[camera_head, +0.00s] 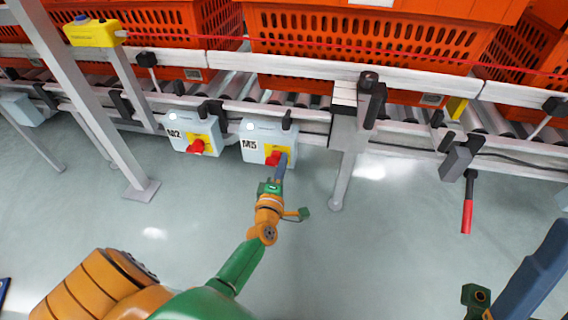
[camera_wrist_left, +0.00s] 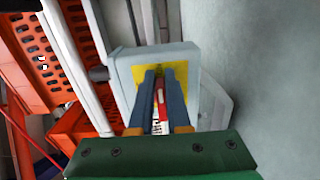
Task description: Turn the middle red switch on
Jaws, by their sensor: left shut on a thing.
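Two pale switch boxes with yellow plates hang below the conveyor rail in the head view. The left box (camera_head: 190,133) is marked M2 and has a red switch (camera_head: 196,147). In the left wrist view the red switch (camera_wrist_left: 160,92) shows between the fingers (camera_wrist_left: 159,80), in front of the yellow plate. The fingers partly hide it, so its turn position is unclear.
Orange totes (camera_head: 370,35) stand on the roller conveyor above. A grey support leg (camera_head: 345,165) stands right of the boxes. A red-handled lever (camera_head: 467,205) hangs further right. Part of my right arm or gripper (camera_head: 530,280) shows at bottom right. The floor in front is clear.

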